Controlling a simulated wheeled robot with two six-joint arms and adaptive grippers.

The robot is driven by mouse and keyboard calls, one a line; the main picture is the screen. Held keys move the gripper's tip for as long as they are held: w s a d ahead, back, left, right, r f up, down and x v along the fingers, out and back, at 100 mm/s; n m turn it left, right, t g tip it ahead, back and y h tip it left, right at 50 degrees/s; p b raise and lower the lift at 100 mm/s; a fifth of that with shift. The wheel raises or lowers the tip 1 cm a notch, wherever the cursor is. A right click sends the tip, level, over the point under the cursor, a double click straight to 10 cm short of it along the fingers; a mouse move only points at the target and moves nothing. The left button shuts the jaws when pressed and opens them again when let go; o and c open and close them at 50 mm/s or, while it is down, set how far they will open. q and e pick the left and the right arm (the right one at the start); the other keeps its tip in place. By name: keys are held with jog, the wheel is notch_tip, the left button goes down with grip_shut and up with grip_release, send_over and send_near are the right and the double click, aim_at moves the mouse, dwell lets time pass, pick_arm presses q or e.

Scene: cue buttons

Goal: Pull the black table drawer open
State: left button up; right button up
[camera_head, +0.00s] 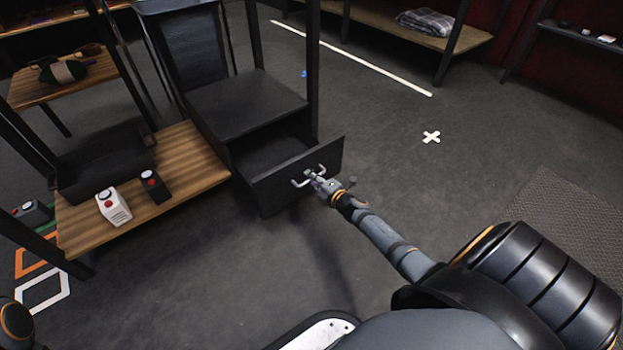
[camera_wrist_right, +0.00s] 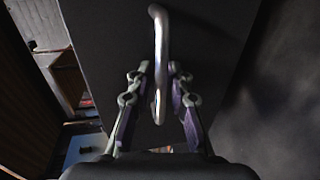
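The black drawer (camera_head: 297,175) is partly out of the black table (camera_head: 245,103), and some of its inside shows. Its front carries a silver bar handle (camera_head: 300,183). My right gripper (camera_head: 316,178) is at this handle. In the right wrist view my right gripper (camera_wrist_right: 158,85) has one finger on each side of the handle (camera_wrist_right: 160,50), with small gaps visible between fingers and bar. It looks open around the bar. My left gripper does not show.
A wooden shelf (camera_head: 190,165) left of the drawer holds a white box (camera_head: 113,206) and a dark box (camera_head: 154,186) with buttons on top. Black posts stand around the table. The floor right of the drawer is clear, with a white cross mark (camera_head: 431,137).

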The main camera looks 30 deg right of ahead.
jog(key=a+v, duration=0.1)
jog(key=v, duration=1.1)
jog(key=shift+d, duration=0.4)
